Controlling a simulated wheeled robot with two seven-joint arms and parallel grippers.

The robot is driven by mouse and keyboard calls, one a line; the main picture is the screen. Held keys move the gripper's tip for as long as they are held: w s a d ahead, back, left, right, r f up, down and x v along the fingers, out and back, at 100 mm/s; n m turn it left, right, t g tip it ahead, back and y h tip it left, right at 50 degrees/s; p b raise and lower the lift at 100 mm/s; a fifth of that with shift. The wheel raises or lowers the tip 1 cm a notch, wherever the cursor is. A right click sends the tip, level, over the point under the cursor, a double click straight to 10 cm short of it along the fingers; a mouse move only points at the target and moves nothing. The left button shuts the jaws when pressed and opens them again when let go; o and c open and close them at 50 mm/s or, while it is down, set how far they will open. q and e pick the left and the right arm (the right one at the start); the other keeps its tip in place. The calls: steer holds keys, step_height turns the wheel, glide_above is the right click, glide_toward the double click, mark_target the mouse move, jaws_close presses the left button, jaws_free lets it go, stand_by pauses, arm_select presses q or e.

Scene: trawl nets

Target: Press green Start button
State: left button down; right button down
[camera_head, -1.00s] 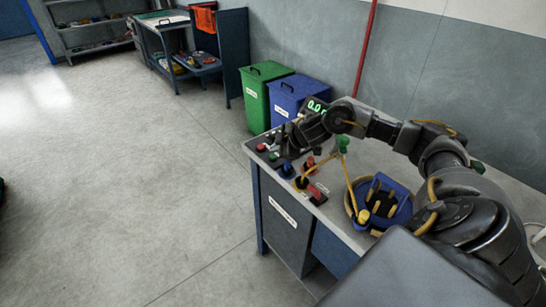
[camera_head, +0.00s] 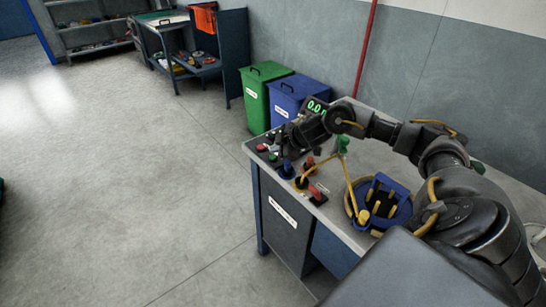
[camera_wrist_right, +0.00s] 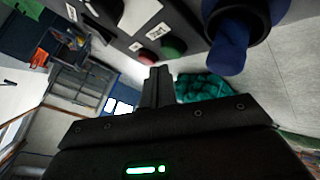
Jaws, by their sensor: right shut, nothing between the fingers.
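The green button (camera_wrist_right: 173,47) sits on a dark control panel in the right wrist view, next to a red button (camera_wrist_right: 147,57). White labels lie beside them; their text is too small to read surely. My right gripper (camera_wrist_right: 158,72) is shut and empty, its fingertips just below the two buttons in that view. I cannot tell whether they touch anything. In the head view the right gripper (camera_head: 284,143) is over the panel end of the bench, close to the buttons, and partly hides the panel. My left gripper is not in view.
A blue lever (camera_head: 287,170) stands on the panel close to the gripper; it looms large in the wrist view (camera_wrist_right: 232,45). Red switches, a blue fixture (camera_head: 384,200) and yellow cable share the bench. Green (camera_head: 255,98) and blue bins stand behind.

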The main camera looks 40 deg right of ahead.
steer(key=shift+f, duration=0.1)
stand_by(0.5)
steer(key=shift+f, duration=0.3)
